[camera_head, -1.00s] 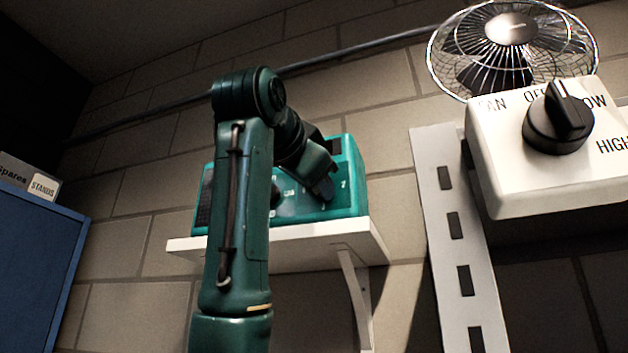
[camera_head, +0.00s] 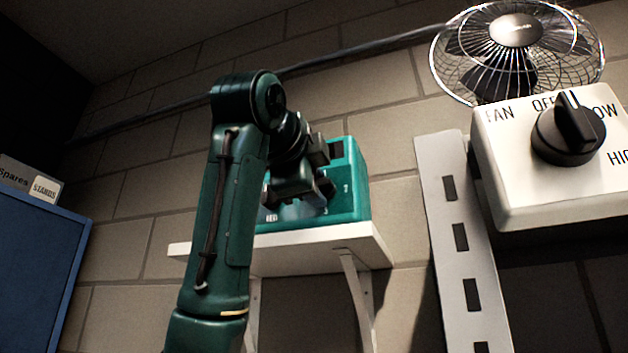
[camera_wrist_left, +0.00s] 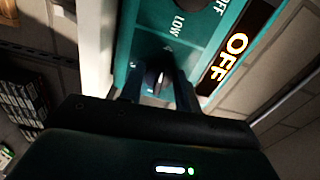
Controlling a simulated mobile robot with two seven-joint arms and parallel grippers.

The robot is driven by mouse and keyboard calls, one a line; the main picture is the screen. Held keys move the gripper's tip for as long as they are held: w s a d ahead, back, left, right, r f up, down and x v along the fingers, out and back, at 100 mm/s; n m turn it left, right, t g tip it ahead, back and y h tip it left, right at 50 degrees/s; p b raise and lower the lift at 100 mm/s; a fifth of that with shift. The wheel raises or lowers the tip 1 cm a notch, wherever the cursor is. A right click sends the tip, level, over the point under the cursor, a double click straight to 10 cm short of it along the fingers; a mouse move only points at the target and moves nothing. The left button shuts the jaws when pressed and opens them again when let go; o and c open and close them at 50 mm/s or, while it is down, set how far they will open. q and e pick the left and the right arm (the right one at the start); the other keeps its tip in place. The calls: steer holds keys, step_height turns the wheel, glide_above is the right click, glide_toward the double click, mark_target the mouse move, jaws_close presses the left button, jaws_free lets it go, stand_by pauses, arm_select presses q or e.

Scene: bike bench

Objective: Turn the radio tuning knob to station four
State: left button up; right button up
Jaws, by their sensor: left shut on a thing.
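The teal radio (camera_head: 347,205) stands on a white wall shelf, its left part hidden behind my left arm. My left gripper (camera_head: 300,196) is at the radio's front and hides the tuning knob in the head view. In the left wrist view, the fingers of the left gripper (camera_wrist_left: 160,88) stand on either side of a dark knob (camera_wrist_left: 158,76) on the radio's teal face (camera_wrist_left: 150,40) and are shut on it. The pointer direction of the knob is too dark to read. The radio's display (camera_wrist_left: 228,60) glows "OFF". My right gripper is not in view.
A white fan control box (camera_head: 500,190) with a black knob (camera_head: 568,130) is at the right, below a wire fan (camera_head: 515,50). A perforated white upright (camera_head: 450,230) and the shelf (camera_head: 320,240) are close by. A blue cabinet (camera_head: 40,265) is at the left.

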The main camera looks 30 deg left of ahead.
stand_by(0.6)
arm_select(q)
steer(key=o, duration=1)
steer(key=shift+c, duration=0.2)
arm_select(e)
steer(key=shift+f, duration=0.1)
arm_select(q)
steer(key=b+v, duration=0.5)
steer(key=v, duration=0.8)
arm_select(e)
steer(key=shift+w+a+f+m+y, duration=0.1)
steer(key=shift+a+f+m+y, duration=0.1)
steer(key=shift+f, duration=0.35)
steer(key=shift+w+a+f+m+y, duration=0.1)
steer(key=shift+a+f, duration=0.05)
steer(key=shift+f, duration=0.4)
arm_select(q)
steer(key=shift+d+r, duration=0.1)
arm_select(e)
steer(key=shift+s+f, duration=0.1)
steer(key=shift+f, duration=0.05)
